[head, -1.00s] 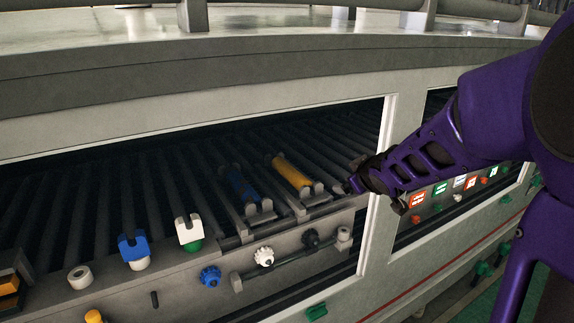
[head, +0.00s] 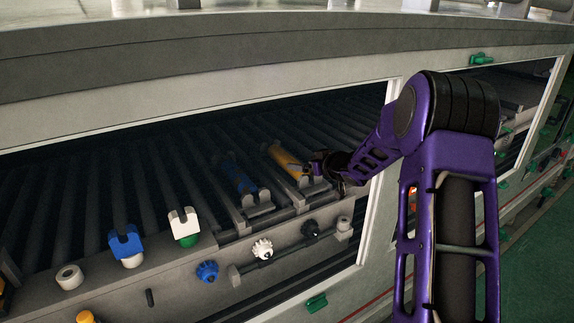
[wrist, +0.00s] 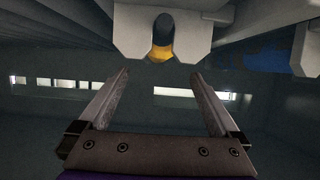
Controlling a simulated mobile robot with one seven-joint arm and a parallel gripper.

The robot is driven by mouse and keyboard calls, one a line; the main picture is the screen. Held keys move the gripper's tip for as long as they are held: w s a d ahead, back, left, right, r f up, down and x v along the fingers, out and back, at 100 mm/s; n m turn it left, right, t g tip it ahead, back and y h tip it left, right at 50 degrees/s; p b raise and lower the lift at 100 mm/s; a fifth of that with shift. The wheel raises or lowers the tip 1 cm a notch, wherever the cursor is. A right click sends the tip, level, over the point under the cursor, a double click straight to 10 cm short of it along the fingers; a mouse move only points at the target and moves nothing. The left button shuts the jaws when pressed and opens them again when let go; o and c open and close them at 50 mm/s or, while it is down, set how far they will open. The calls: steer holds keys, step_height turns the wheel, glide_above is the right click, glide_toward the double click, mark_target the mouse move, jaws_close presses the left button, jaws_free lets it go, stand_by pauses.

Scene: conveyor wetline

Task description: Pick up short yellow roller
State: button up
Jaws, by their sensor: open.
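The short yellow roller (head: 286,158) lies in the conveyor bed, its near end at a pair of grey brackets. In the wrist view its yellow end (wrist: 162,52) shows in the notch between two light grey bracket prongs (wrist: 190,35). My gripper (head: 318,165) is just right of the roller's near end in the head view. In the wrist view my gripper (wrist: 158,82) is open and empty, its two fingers apart below the bracket. The roller is not between the fingers. Much of the roller is hidden behind the bracket in the wrist view.
A blue roller (head: 234,174) lies left of the yellow one and shows dimly in the wrist view (wrist: 265,60). The white window frame (head: 376,200) stands close to my arm. Blue and white gears (head: 207,271) and holders (head: 126,243) line the front ledge.

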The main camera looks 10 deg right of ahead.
mark_target(293, 160)
steer(key=x, duration=0.9)
steer(key=shift+w+d, duration=0.1)
jaws_close()
stand_by(0.4)
